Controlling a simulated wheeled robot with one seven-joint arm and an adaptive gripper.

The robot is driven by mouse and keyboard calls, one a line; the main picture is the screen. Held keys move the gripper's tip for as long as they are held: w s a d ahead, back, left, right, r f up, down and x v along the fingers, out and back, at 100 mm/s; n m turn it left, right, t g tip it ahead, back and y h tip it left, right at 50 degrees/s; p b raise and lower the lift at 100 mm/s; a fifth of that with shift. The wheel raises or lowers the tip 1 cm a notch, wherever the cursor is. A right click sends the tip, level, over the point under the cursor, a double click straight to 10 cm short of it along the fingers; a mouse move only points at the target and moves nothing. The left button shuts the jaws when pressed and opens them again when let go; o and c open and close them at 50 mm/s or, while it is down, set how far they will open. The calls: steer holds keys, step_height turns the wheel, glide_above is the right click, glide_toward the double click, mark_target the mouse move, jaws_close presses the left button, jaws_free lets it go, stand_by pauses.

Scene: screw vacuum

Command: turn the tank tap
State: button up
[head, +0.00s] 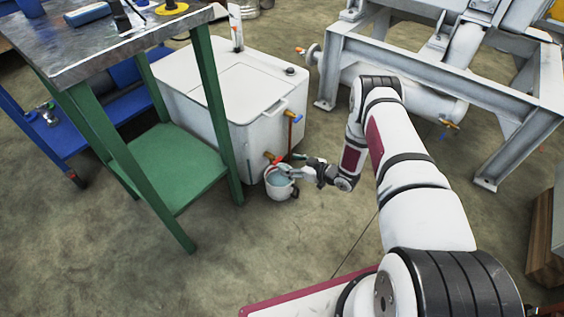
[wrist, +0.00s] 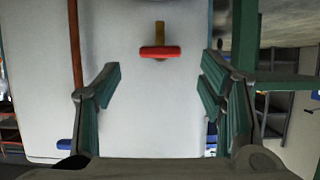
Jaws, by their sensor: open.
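The white tank (head: 190,78) stands on the floor beside the green-legged table. Its tap has a brass stem and a red bar handle (wrist: 160,52), low on the tank's front. The red handle also shows small in the head view (head: 279,159). My gripper (head: 290,166) is open and empty in front of the tap. In the wrist view, its two green-padded fingers (wrist: 162,82) are spread wide, with the red handle between their lines and beyond the tips, apparently untouched. A pale pot (head: 282,190) stands below the tap, partly hidden by my gripper.
A brown pipe (head: 290,132) runs down the tank's front beside the tap; it shows left in the wrist view (wrist: 75,45). A green table leg (head: 218,125) stands close left. A grey metal frame (head: 420,60) stands right. Open floor (head: 270,245) lies in front.

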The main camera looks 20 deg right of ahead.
steer(key=v, duration=0.4)
steer(key=shift+s+d+r, duration=0.15)
steer(key=shift+s+d, duration=0.1)
steer(key=shift+s, duration=0.05)
